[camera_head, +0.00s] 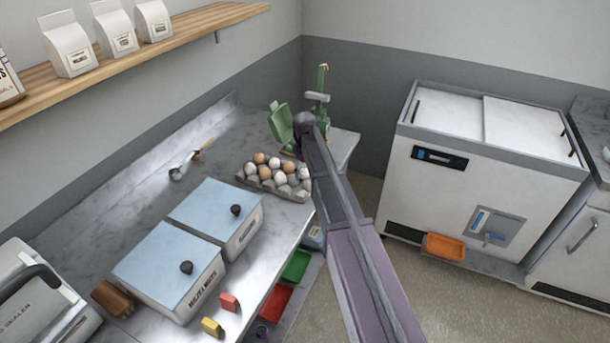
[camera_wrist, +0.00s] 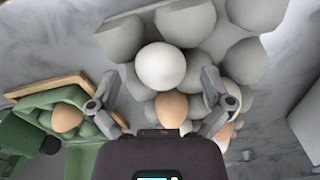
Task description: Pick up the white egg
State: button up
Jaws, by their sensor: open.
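A grey egg carton (camera_head: 247,181) with several white and brown eggs stands at the far end of the counter. In the wrist view, a white egg (camera_wrist: 160,66) sits in the carton (camera_wrist: 118,38), just ahead of and between the fingertips. A brown egg (camera_wrist: 171,109) is between the fingers, nearer my wrist. My gripper (camera_wrist: 158,84) is open and empty over the carton's edge. My arm hides the gripper in the head view.
A green device (camera_head: 281,123) stands beside the carton; a brown egg (camera_wrist: 66,117) rests in a green holder left of my gripper. Two blue-lidded bins (camera_head: 215,206) stand on the counter's near side. Bare counter lies left of the carton.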

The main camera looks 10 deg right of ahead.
aim_at(305, 169)
jog(key=c, duration=0.8)
jog(key=shift+r, duration=0.15)
notch_tip(305, 169, up, 3)
jog(key=p, duration=0.3)
jog(key=s+r+p, duration=0.1)
jog(key=s+p, duration=0.1)
jog(key=s, duration=1.4)
jog(key=shift+r, duration=0.35)
jog(key=shift+w, duration=0.1)
